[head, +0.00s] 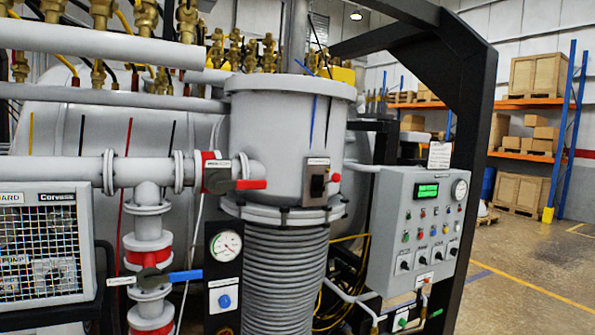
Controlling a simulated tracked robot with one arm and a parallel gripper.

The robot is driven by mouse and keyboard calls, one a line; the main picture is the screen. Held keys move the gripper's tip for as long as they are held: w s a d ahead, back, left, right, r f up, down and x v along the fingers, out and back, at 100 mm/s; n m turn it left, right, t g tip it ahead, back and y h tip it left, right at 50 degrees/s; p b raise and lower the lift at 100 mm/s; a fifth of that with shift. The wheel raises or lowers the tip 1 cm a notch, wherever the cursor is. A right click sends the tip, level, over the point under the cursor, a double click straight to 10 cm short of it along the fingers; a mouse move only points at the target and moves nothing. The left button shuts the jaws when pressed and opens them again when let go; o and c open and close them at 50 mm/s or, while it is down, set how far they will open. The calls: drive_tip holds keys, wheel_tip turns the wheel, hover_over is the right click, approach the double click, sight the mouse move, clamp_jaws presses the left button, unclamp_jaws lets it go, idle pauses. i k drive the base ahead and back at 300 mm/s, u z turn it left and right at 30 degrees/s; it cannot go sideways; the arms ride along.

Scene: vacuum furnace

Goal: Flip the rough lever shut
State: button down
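Two valve levers show in the head view, and their small labels are too blurred to read, so I cannot tell which is the rough lever. A red lever (252,184) sticks out level to the right from a valve on the horizontal grey pipe (85,169), in line with that pipe. A blue lever (186,276) sticks out level to the right from a valve on the vertical grey pipe (148,225), across that pipe. My gripper is not in view, and nothing is seen touching either lever.
A grey cylinder (268,140) on a ribbed column stands right of the valves. A round gauge (227,246) sits beside the blue lever. A caged pump (45,245) is at left. A control box (420,230) and black frame (470,120) stand at right, with open floor beyond.

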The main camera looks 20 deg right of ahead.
sight(239, 184)
drive_tip(key=z, duration=0.3)
drive_tip(key=i, duration=1.65)
drive_tip(key=u, duration=0.55)
